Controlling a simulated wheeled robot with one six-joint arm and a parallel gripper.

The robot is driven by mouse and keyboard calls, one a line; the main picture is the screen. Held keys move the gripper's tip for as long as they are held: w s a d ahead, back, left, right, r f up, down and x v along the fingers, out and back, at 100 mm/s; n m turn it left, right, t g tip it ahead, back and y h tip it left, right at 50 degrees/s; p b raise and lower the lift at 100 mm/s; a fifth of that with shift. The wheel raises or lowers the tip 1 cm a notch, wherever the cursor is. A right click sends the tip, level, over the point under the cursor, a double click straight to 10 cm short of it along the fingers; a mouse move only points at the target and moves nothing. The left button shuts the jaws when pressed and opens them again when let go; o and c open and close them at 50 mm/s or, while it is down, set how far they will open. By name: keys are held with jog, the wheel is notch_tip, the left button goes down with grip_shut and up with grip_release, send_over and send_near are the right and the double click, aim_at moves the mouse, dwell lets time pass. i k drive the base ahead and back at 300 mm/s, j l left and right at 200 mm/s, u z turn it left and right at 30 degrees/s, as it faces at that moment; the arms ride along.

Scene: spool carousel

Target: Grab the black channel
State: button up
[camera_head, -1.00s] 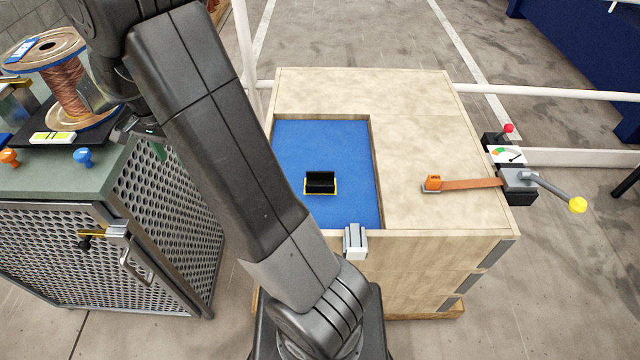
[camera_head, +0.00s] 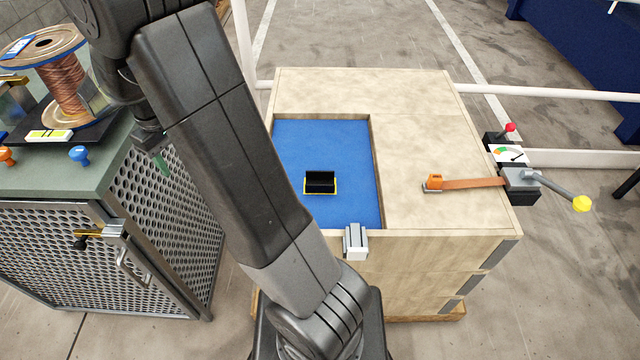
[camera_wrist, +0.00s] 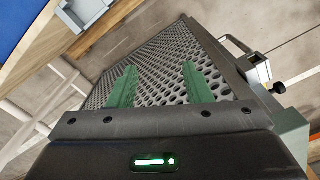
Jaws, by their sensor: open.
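The black channel (camera_head: 320,182) is a small black trough with yellow edging. It sits on the blue floor (camera_head: 305,145) of a recess in the wooden crate (camera_head: 420,130), right of my arm in the head view. My gripper (camera_wrist: 160,88) shows two green fingers, apart with nothing between them, in front of a perforated metal panel in the wrist view. In the head view my gripper is mostly hidden by my arm; a green fingertip shows over the cabinet's side, well left of the channel. The channel is not in the wrist view.
A perforated metal cabinet (camera_head: 165,205) stands at left with a copper wire spool (camera_head: 65,85) on top. An orange strap (camera_head: 470,183) and a yellow-knobbed lever (camera_head: 560,190) are at the crate's right. A grey clip (camera_head: 355,240) sits on its front edge. White rails run behind.

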aim_at(317, 181)
jog(key=z, duration=0.5)
jog(key=j+z, duration=0.15)
jog(key=z, duration=0.8)
jog(key=k+j+z, duration=0.1)
jog(key=z, duration=0.4)
jog(key=k+j+z, duration=0.15)
jog(key=k+j, duration=0.2)
jog(key=k, duration=0.05)
